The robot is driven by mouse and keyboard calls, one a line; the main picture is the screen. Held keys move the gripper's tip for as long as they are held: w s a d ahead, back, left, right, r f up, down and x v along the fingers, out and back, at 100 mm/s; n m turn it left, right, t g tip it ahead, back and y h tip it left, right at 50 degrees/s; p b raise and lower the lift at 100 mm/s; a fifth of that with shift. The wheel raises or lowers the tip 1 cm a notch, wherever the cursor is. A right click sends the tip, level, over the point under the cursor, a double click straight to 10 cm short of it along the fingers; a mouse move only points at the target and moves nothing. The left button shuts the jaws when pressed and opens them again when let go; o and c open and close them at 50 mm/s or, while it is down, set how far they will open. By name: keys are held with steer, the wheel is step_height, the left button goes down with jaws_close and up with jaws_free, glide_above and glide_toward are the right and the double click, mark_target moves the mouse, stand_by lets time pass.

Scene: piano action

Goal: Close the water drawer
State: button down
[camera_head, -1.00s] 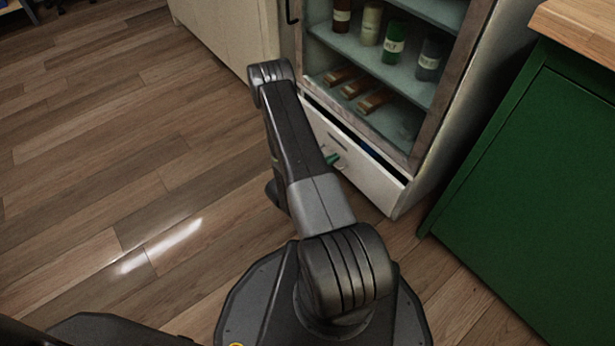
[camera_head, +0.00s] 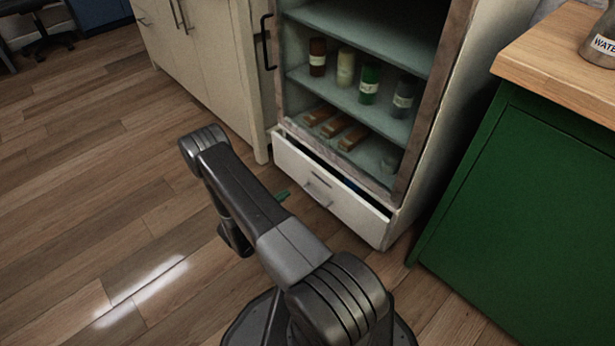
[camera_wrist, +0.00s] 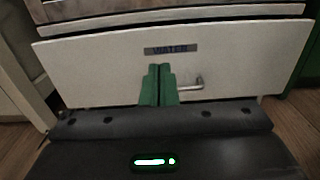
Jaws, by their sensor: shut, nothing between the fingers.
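The water drawer (camera_head: 330,195) is the white drawer at the bottom of the fridge-like cabinet in the head view. It stands pulled out a little, with a dark gap along its top edge. In the wrist view its white front (camera_wrist: 110,70) fills the middle, with a "WATER" label (camera_wrist: 170,49) and a metal handle (camera_wrist: 192,86) at right. My gripper (camera_wrist: 159,70) shows its green fingers shut together and empty, before the drawer front, just left of the handle and below the label. In the head view the green fingertips (camera_head: 283,195) show beside my arm, near the drawer's left part. Contact cannot be told.
The cabinet's shelves hold several bottles (camera_head: 369,82) and brown bars (camera_head: 337,125). A green counter (camera_head: 520,190) with a wooden top stands at right, bearing a metal container (camera_head: 603,45). White cupboards (camera_head: 205,60) stand at left. The wooden floor at left is clear.

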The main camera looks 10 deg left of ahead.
steer(key=w+a, duration=0.2)
steer(key=b, duration=0.4)
glide_toward(313, 167)
steer(key=x, duration=0.6)
steer(key=shift+w+d, duration=0.15)
steer(key=shift+w, duration=0.25)
steer(key=shift+d, duration=0.1)
